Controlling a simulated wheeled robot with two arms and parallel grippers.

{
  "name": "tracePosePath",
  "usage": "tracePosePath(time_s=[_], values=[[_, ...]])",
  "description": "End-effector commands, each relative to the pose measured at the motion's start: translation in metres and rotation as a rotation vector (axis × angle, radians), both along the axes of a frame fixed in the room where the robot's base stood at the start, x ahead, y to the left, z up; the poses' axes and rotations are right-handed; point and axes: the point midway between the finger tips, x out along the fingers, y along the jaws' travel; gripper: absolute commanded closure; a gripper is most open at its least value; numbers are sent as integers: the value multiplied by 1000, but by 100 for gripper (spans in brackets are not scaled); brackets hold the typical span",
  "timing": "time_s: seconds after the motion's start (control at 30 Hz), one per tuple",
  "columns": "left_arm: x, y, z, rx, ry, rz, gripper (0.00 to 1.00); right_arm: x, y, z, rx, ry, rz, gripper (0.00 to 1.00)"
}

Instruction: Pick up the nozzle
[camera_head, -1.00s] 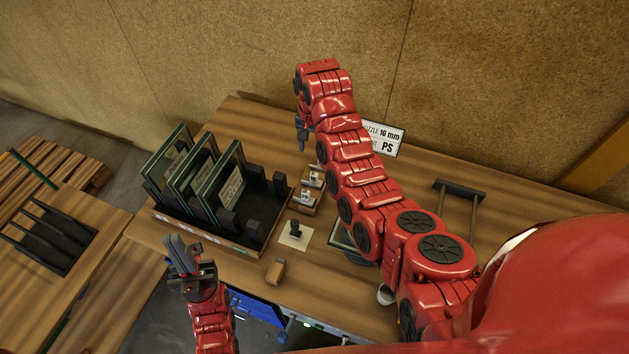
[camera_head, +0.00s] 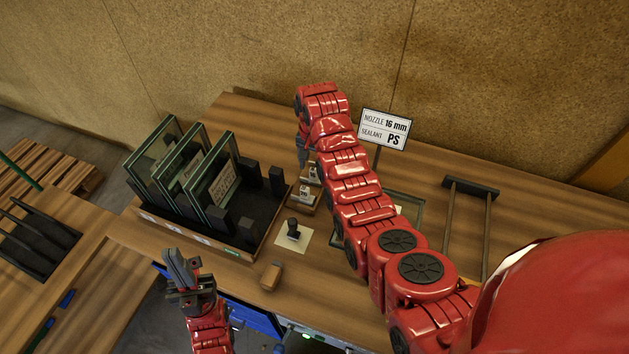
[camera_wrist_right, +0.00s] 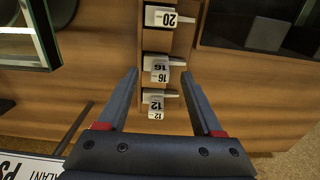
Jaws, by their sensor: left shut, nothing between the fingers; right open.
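In the right wrist view, white nozzles marked 20 (camera_wrist_right: 161,17), 16 (camera_wrist_right: 157,68) and 12 (camera_wrist_right: 154,98) sit in a row in a narrow wooden holder (camera_wrist_right: 156,40). My right gripper (camera_wrist_right: 160,73) is open and empty, pointing at the holder. Its fingertips appear on either side of the 16 nozzle; I cannot tell the height gap. In the head view, my right gripper (camera_head: 302,152) is above the holder's far end, and the arm partly hides the nozzles. My left gripper (camera_head: 181,268) is shut and empty in front of the table's front edge.
A sign (camera_head: 385,130) reads nozzle 16 mm, sealant PS. A rack (camera_head: 150,212) of upright framed glass panes stands left of the holder. A small black object (camera_head: 292,227) on a pale square and a wooden block (camera_head: 271,276) lie in front. A black-handled frame (camera_head: 470,188) lies right.

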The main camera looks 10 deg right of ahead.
Motion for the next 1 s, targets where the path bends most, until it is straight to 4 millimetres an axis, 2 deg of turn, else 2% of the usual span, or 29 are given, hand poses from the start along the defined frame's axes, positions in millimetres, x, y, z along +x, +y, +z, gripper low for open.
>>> tracePosePath(time_s=[0.1,0.3,0.5,0.7,0.77,1.0], values=[[0,0,14,0,0,0,100,2,-2,-7,-1,6,-1,32],[0,0,24,0,0,0,100,4,-3,-28,-1,4,0,32],[0,0,26,0,0,0,100,5,-3,-38,-1,-2,1,32],[0,0,26,0,0,0,100,5,-3,-39,-1,-2,1,32],[0,0,26,0,0,0,100,5,-3,-39,-1,-2,1,40],[0,0,26,0,0,0,100,5,-3,-39,-1,-2,1,83]])
